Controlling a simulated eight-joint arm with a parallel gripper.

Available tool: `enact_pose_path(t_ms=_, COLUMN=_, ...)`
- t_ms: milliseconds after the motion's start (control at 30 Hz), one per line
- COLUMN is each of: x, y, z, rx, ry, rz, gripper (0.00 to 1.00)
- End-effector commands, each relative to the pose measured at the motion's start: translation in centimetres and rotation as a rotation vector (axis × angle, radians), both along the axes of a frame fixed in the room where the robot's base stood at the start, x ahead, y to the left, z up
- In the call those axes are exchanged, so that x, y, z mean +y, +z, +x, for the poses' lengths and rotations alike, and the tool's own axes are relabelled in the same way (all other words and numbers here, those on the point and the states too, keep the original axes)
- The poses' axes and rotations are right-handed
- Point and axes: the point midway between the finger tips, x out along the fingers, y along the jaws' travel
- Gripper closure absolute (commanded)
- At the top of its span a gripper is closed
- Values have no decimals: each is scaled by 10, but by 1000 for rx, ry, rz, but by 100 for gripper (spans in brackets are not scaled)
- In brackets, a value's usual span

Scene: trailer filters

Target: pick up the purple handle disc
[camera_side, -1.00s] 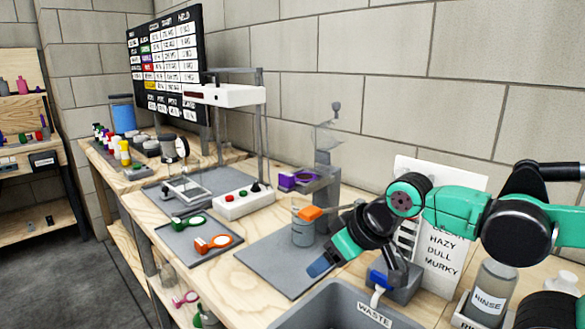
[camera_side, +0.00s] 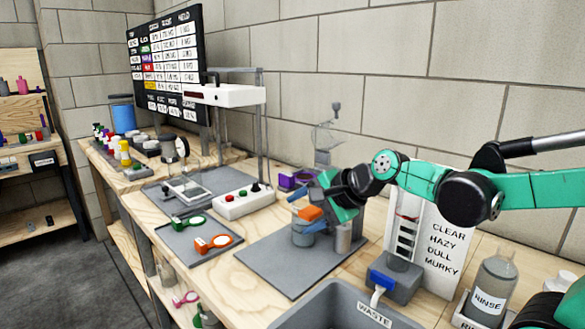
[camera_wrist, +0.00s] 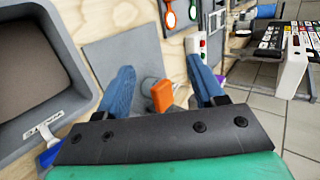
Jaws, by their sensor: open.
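The purple handle disc (camera_side: 291,181) rests on a grey stand just behind my gripper, partly hidden by it. No purple thing is between the fingers.
Green (camera_side: 188,223) and orange (camera_side: 213,243) handle discs lie on a grey tray at the left. A white control box (camera_side: 245,202) stands behind them. The waste bin (camera_side: 345,308) is in front, and a white sign (camera_side: 447,235) stands at the right.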

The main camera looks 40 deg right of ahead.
Motion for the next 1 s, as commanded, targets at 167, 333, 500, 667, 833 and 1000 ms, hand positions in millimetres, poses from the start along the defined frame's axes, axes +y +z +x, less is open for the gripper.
enact_pose_path(t_ms=167, x=-38, y=17, z=35, rx=-79, ry=-488, rz=639, gripper=38)
enact_pose_path(t_ms=333, x=-68, y=26, z=53, rx=-134, ry=-770, rz=1095, gripper=38)
enact_pose_path(t_ms=500, x=-80, y=28, z=60, rx=-154, ry=-870, rz=1284, gripper=38)
enact_pose_path(t_ms=667, x=-81, y=25, z=70, rx=-154, ry=-878, rz=1302, gripper=38)
enact_pose_path(t_ms=833, x=-80, y=17, z=88, rx=-153, ry=-875, rz=1298, gripper=38)
enact_pose_path(t_ms=1000, x=-80, y=11, z=103, rx=-153, ry=-875, rz=1297, gripper=38)
